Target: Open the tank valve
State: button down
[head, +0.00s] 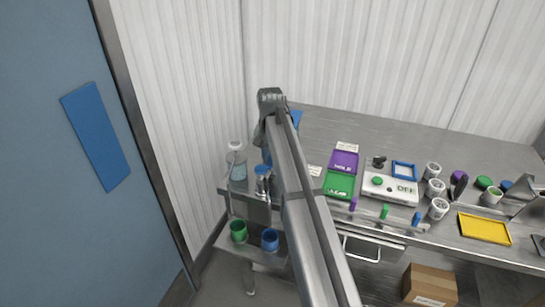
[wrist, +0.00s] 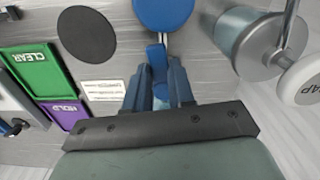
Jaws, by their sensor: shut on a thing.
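In the wrist view a blue lever (wrist: 156,54), which I take to be the tank valve's handle, joins a short metal stem below a round blue part (wrist: 163,12). My gripper (wrist: 157,84) is shut on this lever, with a blue-grey finger on either side. A clear tank with a metal end (wrist: 262,60) lies to the right in that view. The tank also shows in the head view (head: 238,167), left of my arm. A blue-topped part (head: 262,171) stands beside it. My arm hides the gripper and lever in the head view.
Purple (head: 344,161) and green (head: 339,185) trays lie right of my arm, with a white scale (head: 390,188) beyond. Several white cups stand farther right, near a yellow tray (head: 484,228). Green (head: 238,231) and blue (head: 270,240) cups sit on a lower shelf.

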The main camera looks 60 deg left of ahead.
jog(key=shift+s+a+m, duration=0.15)
jog(key=shift+m, duration=0.65)
jog(key=c, duration=1)
grip_release()
jog(key=shift+o, duration=0.2)
notch_tip(320, 180, up, 14)
